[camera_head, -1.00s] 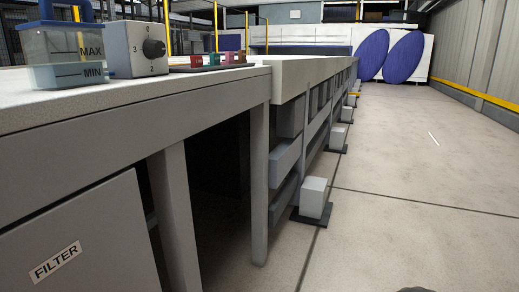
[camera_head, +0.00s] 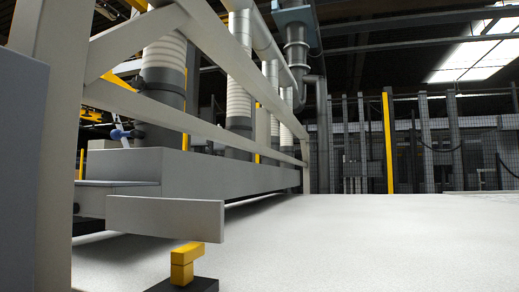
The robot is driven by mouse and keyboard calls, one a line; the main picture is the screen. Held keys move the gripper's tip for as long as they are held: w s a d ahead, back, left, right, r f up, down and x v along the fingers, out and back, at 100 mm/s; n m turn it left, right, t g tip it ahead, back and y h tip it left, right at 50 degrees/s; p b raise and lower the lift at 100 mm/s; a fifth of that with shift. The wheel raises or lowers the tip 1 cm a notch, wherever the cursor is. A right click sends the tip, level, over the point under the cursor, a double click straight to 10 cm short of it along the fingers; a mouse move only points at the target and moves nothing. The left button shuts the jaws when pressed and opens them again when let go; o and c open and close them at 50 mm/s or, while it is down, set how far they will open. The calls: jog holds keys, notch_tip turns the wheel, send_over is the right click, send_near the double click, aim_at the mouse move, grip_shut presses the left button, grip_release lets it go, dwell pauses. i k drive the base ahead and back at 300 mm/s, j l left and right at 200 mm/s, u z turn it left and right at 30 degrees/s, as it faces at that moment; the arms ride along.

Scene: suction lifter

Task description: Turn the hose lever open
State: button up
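A small blue lever-like part (camera_head: 127,133) with a rounded end shows at the left, beside a ribbed white hose (camera_head: 163,55) with a dark collar. I cannot tell for sure that it is the hose lever, nor whether it is open. Pale diagonal bars (camera_head: 235,65) of a frame pass in front of the hoses. Several more ribbed hoses stand in a row behind, above a long grey beam (camera_head: 215,172). My gripper is not in view.
A pale flat surface (camera_head: 370,240) spreads across the front and right and looks clear. A yellow bracket (camera_head: 186,262) on a dark block stands at the front, under a grey bar (camera_head: 165,218). A mesh fence (camera_head: 450,150) with a yellow post is at the back.

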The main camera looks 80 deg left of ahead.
aim_at(117, 134)
jog(key=u, duration=3.65)
jog(key=z, duration=0.55)
jog(key=j+z, duration=0.75)
jog(key=j, duration=0.15)
jog(key=j+z, duration=0.35)
jog(key=j, duration=0.1)
